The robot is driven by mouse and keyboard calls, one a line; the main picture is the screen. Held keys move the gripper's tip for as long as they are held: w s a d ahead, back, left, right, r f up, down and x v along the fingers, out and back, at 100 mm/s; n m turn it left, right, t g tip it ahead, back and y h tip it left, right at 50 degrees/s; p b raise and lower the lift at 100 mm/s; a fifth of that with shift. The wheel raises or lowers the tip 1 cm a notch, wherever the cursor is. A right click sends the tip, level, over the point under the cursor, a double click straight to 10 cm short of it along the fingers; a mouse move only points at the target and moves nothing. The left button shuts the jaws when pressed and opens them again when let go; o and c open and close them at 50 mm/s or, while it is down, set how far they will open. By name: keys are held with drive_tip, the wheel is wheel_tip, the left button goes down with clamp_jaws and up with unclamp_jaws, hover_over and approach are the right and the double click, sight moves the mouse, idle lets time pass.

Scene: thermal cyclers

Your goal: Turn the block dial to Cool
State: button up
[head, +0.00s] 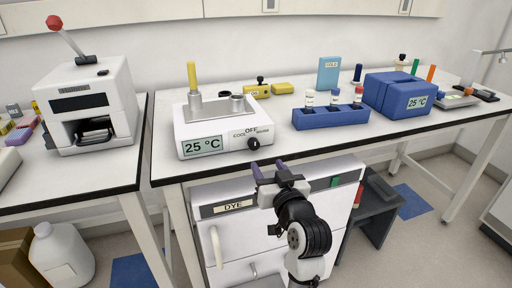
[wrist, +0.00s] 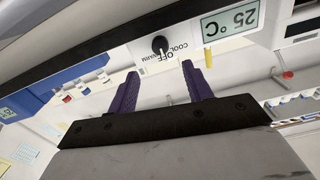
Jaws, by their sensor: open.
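The white block unit (head: 222,128) stands on the bench with a display (head: 203,146) reading 25 °C. Its black dial (head: 254,143) is at the lower right of the front face, under the labels COOL, OFF and WARM. The dial also shows in the upside-down wrist view (wrist: 160,45), where its white mark seems to point toward OFF. My gripper (head: 268,170) is open and empty, in front of the bench edge and below the dial. In the wrist view its purple fingers (wrist: 160,88) are apart, with the dial beyond them, not touching.
A blue tube rack (head: 330,118) and a blue unit (head: 393,94) reading 25 °C stand to the right. A white press (head: 88,105) with a red-knobbed lever is on the left bench. A drawer cabinet labelled DYE (head: 232,206) is below the bench.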

sight(255, 146)
drive_tip(key=p+x, duration=0.2)
drive_tip(key=x, duration=0.8)
drive_tip(key=shift+w+a, duration=0.1)
drive_tip(key=shift+w, duration=0.05)
drive_tip(key=c, duration=1)
